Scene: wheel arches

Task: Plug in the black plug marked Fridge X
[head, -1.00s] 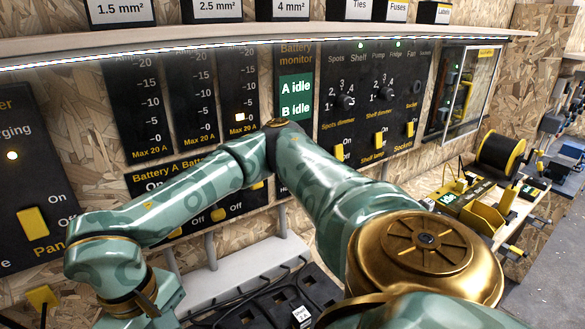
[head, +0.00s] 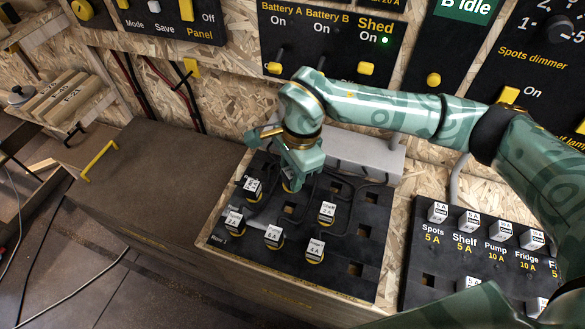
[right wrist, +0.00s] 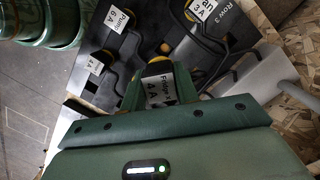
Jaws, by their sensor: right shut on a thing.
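My right gripper (head: 293,174) is low over the black socket board (head: 230,243), at its back left, pointing down. It is shut on a black plug with a white label (head: 288,184), mostly hidden by the fingers in the head view. In the right wrist view, the held plug (right wrist: 158,90) sits between the green fingers, and its label reads Fridge and 4 A; any letter after Fridge is unclear. I cannot tell whether the plug is in a socket or just above the board. My left gripper is not in view.
Several other labelled plugs stand on the board, including one at its front (head: 273,236) and the Pump plug (right wrist: 119,19). Dark cables run between them. Empty square sockets (head: 355,270) lie on the right. A fuse panel (head: 450,262) is further right, a brown bench top (head: 150,170) left.

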